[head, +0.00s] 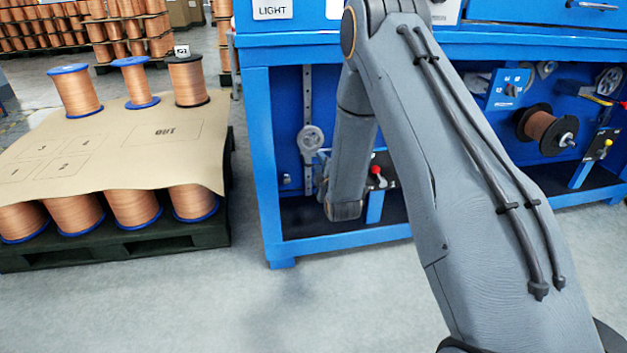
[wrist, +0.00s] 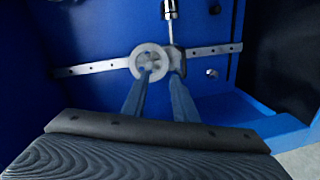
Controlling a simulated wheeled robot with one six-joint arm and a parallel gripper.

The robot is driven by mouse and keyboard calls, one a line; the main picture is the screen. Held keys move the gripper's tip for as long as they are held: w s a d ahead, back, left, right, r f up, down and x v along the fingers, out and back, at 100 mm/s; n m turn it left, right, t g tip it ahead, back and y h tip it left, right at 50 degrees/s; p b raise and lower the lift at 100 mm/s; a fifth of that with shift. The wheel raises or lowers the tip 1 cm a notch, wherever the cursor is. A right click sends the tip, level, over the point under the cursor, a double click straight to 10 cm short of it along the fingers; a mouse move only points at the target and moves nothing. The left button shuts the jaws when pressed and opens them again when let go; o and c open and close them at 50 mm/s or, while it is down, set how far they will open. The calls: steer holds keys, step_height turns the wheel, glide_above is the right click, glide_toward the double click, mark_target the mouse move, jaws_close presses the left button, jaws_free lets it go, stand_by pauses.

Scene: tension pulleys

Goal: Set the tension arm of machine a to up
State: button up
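A light grey pulley wheel (head: 310,138) sits at a vertical slotted rail (head: 307,95) inside the left bay of the blue machine. In the wrist view the same wheel (wrist: 150,60) lies across the rail, which runs sideways there. A grey block (wrist: 178,61) and a thin metal rod with a dark end (wrist: 170,12) are beside it. My gripper (wrist: 161,76) has its two fingers apart, with the tips at the wheel and block. Contact cannot be told. The head view hides the gripper behind my arm. No label naming machine a is readable.
A red-knobbed lever (head: 376,171) stands in the left bay, close to my arm. The right bay holds a copper spool (head: 538,127) and a yellow-knobbed lever (head: 607,144). A pallet with copper spools (head: 75,92) stands left. The floor in front is clear.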

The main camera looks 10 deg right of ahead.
step_height(320, 180, down, 8)
steer(key=w+n+t+b, duration=0.2)
steer(key=n+t+b, duration=0.1)
steer(key=b, duration=0.2)
steer(key=shift+w+r+b, duration=0.3)
steer(key=shift+w+b, duration=0.3)
steer(key=shift+w, duration=0.65)
steer(key=shift+w+r+b, duration=0.25)
steer(key=shift+w+b, duration=0.3)
steer(key=shift+w, duration=0.65)
steer(key=shift+w+r+b, duration=0.3)
steer(key=shift+w+b, duration=0.3)
steer(key=shift+w, duration=0.65)
steer(key=shift+c, duration=0.4)
jaws_close()
